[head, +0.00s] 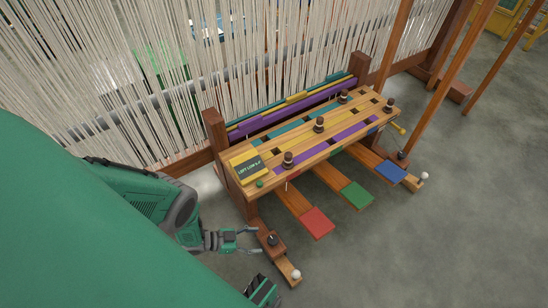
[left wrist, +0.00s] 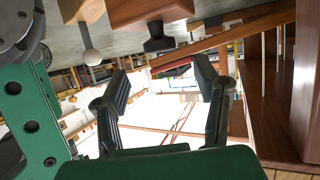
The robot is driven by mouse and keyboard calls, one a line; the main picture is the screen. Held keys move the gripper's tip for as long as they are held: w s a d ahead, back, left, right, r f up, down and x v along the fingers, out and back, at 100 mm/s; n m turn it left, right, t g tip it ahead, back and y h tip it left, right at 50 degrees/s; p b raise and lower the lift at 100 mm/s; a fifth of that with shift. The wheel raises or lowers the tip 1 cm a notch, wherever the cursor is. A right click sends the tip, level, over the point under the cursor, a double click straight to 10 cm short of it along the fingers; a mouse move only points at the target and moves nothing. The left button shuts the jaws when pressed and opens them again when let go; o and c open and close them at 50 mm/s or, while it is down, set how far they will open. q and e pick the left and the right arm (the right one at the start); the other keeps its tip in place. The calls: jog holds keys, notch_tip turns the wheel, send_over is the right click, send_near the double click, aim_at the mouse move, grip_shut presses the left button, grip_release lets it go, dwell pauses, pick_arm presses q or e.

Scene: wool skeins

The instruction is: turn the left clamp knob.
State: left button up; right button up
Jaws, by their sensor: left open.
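A black knob (head: 272,239) stands on a wooden block at the front left foot of the loom bench; I take it as the left clamp knob. It also shows in the left wrist view (left wrist: 157,41), where it appears to hang upside down from the block, beyond the fingers. My left gripper (head: 256,240) is open, its fingers pointing right toward the knob, just short of it. In the left wrist view the gripper (left wrist: 160,84) has its two dark fingers wide apart with nothing between them.
A white ball (head: 297,275) sits on a wooden bar by the knob. The bench top (head: 300,140) carries several dark pegs. Red (head: 317,223), green (head: 357,195) and blue (head: 391,172) pedals reach out in front. White warp threads (head: 120,80) hang behind. The grey floor is clear at the right.

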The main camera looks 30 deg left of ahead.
aim_at(271, 240)
pick_arm(q)
jog(key=b+x, duration=0.2)
jog(key=x, duration=0.4)
jog(key=shift+w+d+f, duration=0.1)
jog(key=shift+w+f, duration=0.1)
jog(key=shift+w, duration=0.05)
jog(key=shift+w+d, duration=0.2)
jog(key=shift+d, duration=0.05)
jog(key=c, duration=1.2)
